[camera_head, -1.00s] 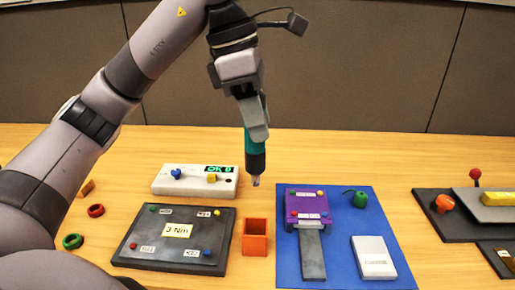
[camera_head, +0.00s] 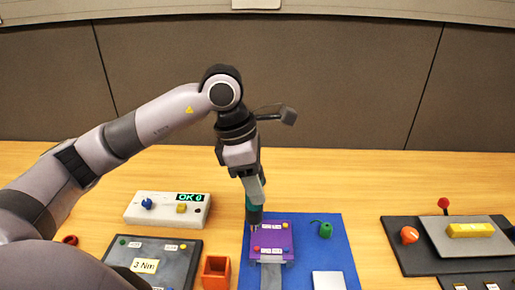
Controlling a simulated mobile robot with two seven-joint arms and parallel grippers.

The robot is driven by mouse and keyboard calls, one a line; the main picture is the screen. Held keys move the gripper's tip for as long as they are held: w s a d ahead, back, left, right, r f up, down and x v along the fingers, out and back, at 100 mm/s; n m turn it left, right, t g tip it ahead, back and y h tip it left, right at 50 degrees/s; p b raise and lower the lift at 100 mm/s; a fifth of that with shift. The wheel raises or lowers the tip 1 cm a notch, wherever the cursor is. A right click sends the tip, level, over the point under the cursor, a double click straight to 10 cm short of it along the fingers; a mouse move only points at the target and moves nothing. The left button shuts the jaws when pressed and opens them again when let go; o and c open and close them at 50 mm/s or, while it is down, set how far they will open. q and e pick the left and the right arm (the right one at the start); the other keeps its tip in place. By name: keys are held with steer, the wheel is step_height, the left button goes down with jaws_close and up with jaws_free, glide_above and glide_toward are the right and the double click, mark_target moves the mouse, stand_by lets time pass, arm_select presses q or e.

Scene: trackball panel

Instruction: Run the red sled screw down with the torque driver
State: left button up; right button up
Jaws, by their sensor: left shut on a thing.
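My left gripper (camera_head: 254,194) is shut on the torque driver (camera_head: 253,214), which has a teal and black body and points down. The driver's tip is over or just at the upper left edge of the purple sled (camera_head: 272,238); whether it touches cannot be told. The sled lies on a blue mat (camera_head: 338,252) and has small coloured screws near its corners. A red screw (camera_head: 257,248) shows at its lower left. The screw under the driver is hidden. My right gripper is out of view.
A white box (camera_head: 167,208) with an "OK 0" display stands behind a dark "3 Nm" panel (camera_head: 180,258). An orange bin (camera_head: 216,272) stands left of the mat. A green part (camera_head: 320,229) and a white block (camera_head: 328,281) lie on the mat. Dark panels (camera_head: 400,258) are at right.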

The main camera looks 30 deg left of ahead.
mark_target(258, 207)
arm_select(q)
steer(key=shift+w+d+f, duration=0.2)
steer(key=shift+w+f, duration=0.1)
steer(key=shift+f, duration=0.25)
steer(key=shift+f+b, duration=1.2)
steer(key=shift+f, duration=0.95)
steer(key=shift+f+b, duration=0.7)
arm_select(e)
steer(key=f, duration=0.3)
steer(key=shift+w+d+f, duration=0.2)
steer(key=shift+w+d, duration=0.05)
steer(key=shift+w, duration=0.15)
arm_select(q)
steer(key=shift+s+a+b, duration=0.1)
steer(key=shift+b, duration=0.2)
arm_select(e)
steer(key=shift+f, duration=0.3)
